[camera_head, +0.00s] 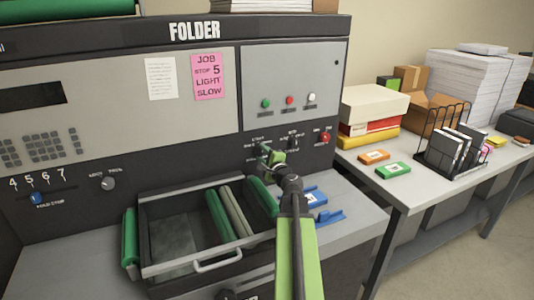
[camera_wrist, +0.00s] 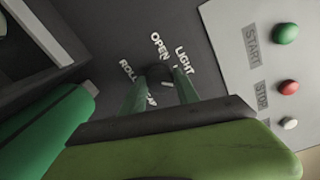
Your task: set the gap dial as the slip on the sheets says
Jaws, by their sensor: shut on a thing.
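The pink slip (camera_head: 208,77) on the grey panel of the folder (camera_head: 120,105) reads JOB, STOP 5, LIGHT, SLOW. The gap dial (camera_wrist: 158,74) is a small dark knob on the dark panel in the wrist view, with OPEN and LIGHT printed above it and ROLL GAP around its lower side. My gripper (camera_wrist: 161,86) has its green fingers on either side of the dial and is shut on it. In the head view my gripper (camera_head: 270,157) is at the panel and mostly covers the dial. Which label the dial's mark points to is unclear.
An open tray (camera_head: 192,267) with green rollers lies below and left of my gripper. Green, red and white buttons (camera_head: 290,101) sit above it. A small switch (camera_head: 293,143) and a red knob (camera_head: 325,138) are to its right. A side table (camera_head: 410,190) stands at right.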

